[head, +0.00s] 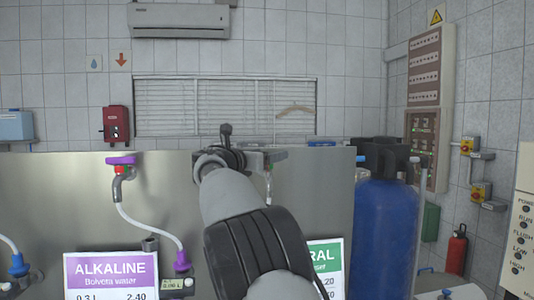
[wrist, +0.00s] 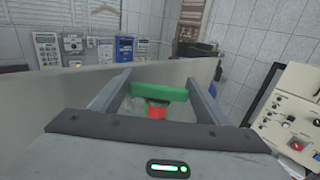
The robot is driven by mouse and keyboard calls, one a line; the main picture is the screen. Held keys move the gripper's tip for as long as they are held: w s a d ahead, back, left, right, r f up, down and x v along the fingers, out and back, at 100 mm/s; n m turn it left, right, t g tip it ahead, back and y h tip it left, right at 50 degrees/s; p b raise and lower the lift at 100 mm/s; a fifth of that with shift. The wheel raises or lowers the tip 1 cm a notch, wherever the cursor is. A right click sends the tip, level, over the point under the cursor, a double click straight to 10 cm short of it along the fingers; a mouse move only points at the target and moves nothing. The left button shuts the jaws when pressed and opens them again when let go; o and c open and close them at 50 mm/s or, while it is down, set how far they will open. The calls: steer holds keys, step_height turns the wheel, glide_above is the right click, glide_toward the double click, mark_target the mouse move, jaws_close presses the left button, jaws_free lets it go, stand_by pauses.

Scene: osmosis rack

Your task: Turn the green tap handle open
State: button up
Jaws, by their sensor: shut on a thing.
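The green tap handle (wrist: 160,92) shows in the wrist view as a bar lying crosswise between my gripper's fingers, with a red part (wrist: 156,111) just below it. My gripper (wrist: 158,88) is shut on the green handle, one finger at each end of the bar. A stream or hose (head: 269,188) shows below the gripper. The tap's body is mostly hidden.
A purple-handled tap (head: 121,161) with a white hose stands to the left on the steel panel (head: 60,190). A tall blue tank (head: 386,235) stands close on the right. A control box (wrist: 295,110) is at the right in the wrist view.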

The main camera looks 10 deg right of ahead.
steer(key=shift+r+m+g+h, duration=0.25)
steer(key=shift+m+g+h, duration=0.25)
steer(key=shift+g+h, duration=0.1)
steer(key=shift+r+m+g+h, duration=0.25)
steer(key=shift+m+g+h, duration=0.25)
steer(key=shift+h, duration=0.1)
steer(key=shift+s+f, duration=0.1)
steer(key=shift+f, duration=0.05)
steer(key=o, duration=1)
steer(key=shift+s, duration=0.15)
steer(key=shift+o, duration=0.2)
